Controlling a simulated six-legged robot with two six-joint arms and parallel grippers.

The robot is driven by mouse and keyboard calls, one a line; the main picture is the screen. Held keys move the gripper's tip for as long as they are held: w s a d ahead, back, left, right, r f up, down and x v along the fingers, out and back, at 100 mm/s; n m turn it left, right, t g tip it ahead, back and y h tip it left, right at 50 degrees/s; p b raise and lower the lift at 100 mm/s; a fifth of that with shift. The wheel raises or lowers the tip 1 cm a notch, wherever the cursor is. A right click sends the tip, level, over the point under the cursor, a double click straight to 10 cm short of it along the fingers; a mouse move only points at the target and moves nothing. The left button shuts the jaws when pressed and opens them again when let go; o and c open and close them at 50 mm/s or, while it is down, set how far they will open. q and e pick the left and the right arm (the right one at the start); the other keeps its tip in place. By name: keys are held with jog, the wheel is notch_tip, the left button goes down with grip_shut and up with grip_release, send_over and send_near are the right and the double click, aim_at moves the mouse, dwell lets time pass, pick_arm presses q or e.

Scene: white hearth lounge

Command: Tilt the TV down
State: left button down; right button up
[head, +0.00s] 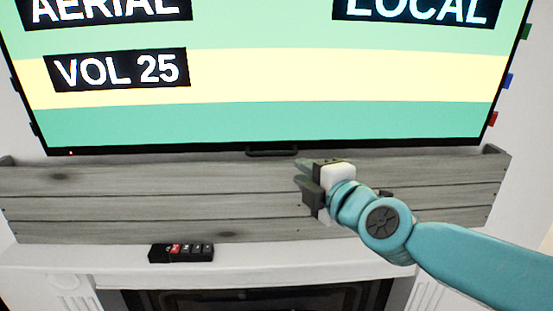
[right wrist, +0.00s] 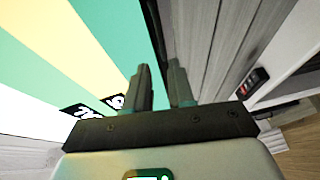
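The TV (head: 290,122) fills the upper part of the head view, its screen lit with green and cream bands and white-on-black words. A dark handle (head: 271,152) sits under the middle of its bottom edge. My right gripper (head: 303,178) is just right of and below the handle, in front of the grey wooden boards. In the right wrist view its two fingers (right wrist: 161,88) stand apart with nothing seen between them, and the TV screen (right wrist: 95,40) lies to the left. I cannot make out the handle there. My left gripper is not in view.
A grey plank box (head: 130,195) runs below the TV above a white mantel (head: 60,257). A black remote-like object with a red button (head: 182,252) lies on the mantel. A dark fireplace opening (head: 240,300) is below. Coloured tabs (head: 508,81) stick out at the TV's right edge.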

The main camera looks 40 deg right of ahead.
aim_at(276, 155)
jog(key=w, duration=0.4)
jog(key=w+d+f+b, duration=0.1)
jog(key=w, duration=0.3)
jog(key=w+d, duration=0.1)
jog(key=w, duration=0.2)
jog(key=shift+w+f+b, duration=0.2)
jog(key=shift+w+b, duration=0.1)
jog(key=shift+w, duration=0.1)
jog(key=shift+s+a+r, duration=0.1)
jog(key=shift+s, duration=0.05)
